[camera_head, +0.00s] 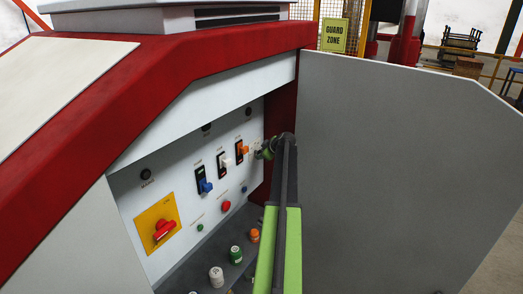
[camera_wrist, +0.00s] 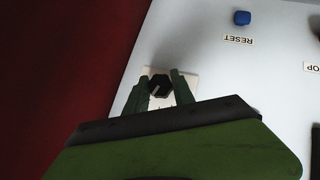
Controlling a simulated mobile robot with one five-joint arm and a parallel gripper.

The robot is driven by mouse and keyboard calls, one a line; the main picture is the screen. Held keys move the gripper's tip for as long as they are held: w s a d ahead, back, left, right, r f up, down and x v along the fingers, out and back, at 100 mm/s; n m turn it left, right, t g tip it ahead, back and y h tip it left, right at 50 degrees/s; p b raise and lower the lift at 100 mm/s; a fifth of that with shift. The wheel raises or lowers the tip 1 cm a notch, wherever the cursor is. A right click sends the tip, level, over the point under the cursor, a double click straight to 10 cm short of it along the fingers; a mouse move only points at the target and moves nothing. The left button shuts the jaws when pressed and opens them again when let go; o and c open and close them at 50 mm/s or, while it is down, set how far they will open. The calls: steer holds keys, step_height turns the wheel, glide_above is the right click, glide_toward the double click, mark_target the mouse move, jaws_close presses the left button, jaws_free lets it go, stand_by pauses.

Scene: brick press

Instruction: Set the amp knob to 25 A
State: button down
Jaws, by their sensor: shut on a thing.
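The amp knob (camera_wrist: 159,86) is a small dark knob with a pale pointer line, on a pale plate (camera_wrist: 190,86) in the wrist view. My gripper (camera_wrist: 160,91) has one finger on each side of the knob and is shut on it. The pointer looks tilted, but the scale marks are too small and partly hidden, so I cannot read the setting. In the head view my gripper (camera_head: 263,150) reaches the far right end of the white control panel (camera_head: 140,192), where the fingers and wrist hide most of the knob.
Left of my gripper in the head view are an orange lever (camera_head: 242,149), a white lever (camera_head: 225,162) and a blue lever (camera_head: 205,186). A red rotary switch (camera_head: 163,230) sits on a yellow plate. A grey door (camera_head: 400,160) stands close on the right. A blue reset button (camera_wrist: 242,18) shows in the wrist view.

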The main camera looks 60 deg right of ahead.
steer(key=m+y+p, duration=0.1)
steer(key=m+y, duration=0.1)
steer(key=y, duration=0.1)
steer(key=shift+y, duration=0.3)
stand_by(0.4)
steer(key=c, duration=1.1)
jaws_free()
steer(key=shift+o, duration=0.2)
